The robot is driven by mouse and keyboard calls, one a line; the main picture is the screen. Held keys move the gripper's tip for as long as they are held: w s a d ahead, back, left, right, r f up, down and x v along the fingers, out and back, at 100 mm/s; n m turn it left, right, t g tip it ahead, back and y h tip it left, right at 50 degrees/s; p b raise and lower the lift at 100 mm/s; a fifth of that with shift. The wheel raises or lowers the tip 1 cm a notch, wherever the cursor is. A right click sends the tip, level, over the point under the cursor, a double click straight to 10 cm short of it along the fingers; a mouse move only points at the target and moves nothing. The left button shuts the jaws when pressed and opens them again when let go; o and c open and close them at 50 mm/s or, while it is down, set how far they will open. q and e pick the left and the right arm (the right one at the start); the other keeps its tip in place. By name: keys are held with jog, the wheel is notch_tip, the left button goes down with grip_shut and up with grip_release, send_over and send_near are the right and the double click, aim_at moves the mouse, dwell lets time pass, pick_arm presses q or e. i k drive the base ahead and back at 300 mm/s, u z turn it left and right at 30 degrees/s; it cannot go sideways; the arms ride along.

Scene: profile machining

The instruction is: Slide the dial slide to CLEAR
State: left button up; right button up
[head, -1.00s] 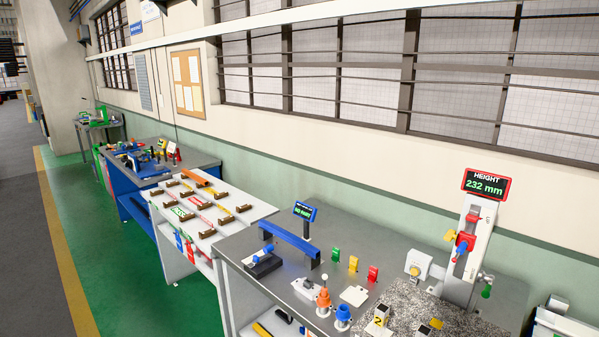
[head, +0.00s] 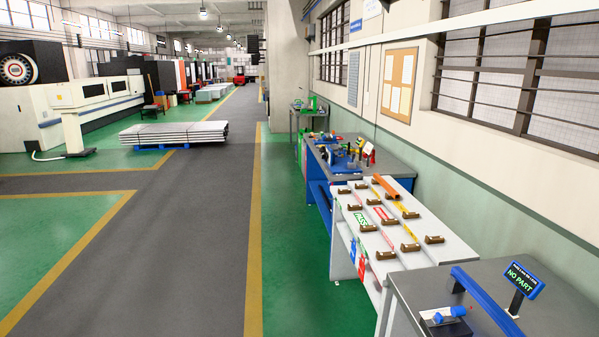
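I cannot make out a part marked as the dial slide or a CLEAR mark in the head view. At the bottom right, a small fixture with a blue cylindrical part (head: 450,312) sits on the grey bench (head: 560,315). Beside it a blue bar (head: 487,302) stands on the bench. A small blue-framed display (head: 523,279) reads NO PART. Neither of my grippers shows in the head view.
A white rack table (head: 445,250) with several brown blocks and an orange bar (head: 386,187) stands beyond the grey bench. A blue workbench (head: 372,163) is farther along the wall. A sheet stack (head: 173,133) lies across the aisle. The grey aisle (head: 190,230) is clear.

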aim_at(458, 311)
jog(key=z, duration=0.25)
jog(key=i, duration=0.8)
jog(key=z, duration=0.55)
